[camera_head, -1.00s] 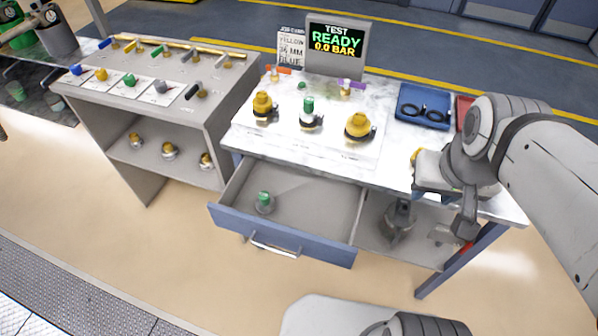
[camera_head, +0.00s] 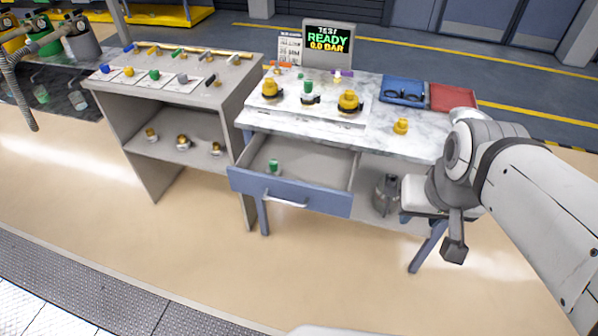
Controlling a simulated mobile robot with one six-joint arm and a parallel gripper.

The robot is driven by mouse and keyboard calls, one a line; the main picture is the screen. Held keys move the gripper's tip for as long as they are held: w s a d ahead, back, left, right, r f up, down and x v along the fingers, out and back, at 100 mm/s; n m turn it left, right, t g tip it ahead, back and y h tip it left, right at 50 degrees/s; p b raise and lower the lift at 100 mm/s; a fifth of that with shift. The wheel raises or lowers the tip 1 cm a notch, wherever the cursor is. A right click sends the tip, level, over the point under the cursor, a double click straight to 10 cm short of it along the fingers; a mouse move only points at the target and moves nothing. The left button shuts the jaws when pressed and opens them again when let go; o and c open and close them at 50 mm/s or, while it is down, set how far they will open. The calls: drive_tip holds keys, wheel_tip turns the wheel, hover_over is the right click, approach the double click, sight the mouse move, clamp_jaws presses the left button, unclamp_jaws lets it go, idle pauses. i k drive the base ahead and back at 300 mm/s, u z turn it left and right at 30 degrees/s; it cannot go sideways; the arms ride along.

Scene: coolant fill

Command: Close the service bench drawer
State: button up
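The service bench (camera_head: 395,149) has a white marble top. Its blue-fronted drawer (camera_head: 325,201) is pulled out, with a silver bar handle (camera_head: 285,202) on the front. A small green-topped fitting (camera_head: 273,167) stands inside the drawer. My gripper (camera_head: 415,212) is at the right, in front of the bench's right side and well to the right of the drawer handle. It is apart from the drawer. My arm's wrist hides part of it, and I cannot tell whether its fingers are open or shut.
Yellow and green fittings (camera_head: 349,100) stand on the bench top, with a blue tray (camera_head: 401,91) and a red tray (camera_head: 452,97) behind. A grey canister (camera_head: 386,192) sits under the top. A grey shelf unit (camera_head: 168,110) stands left. The floor before the drawer is clear.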

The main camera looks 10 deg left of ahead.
sight(318, 178)
drive_tip(key=z, duration=0.15)
drive_tip(key=k, duration=0.2)
drive_tip(key=u, duration=0.8)
drive_tip(key=i, duration=1.05)
drive_tip(key=u, duration=0.55)
drive_tip(key=k, duration=0.7)
drive_tip(key=u, duration=0.25)
drive_tip(key=i, duration=0.5)
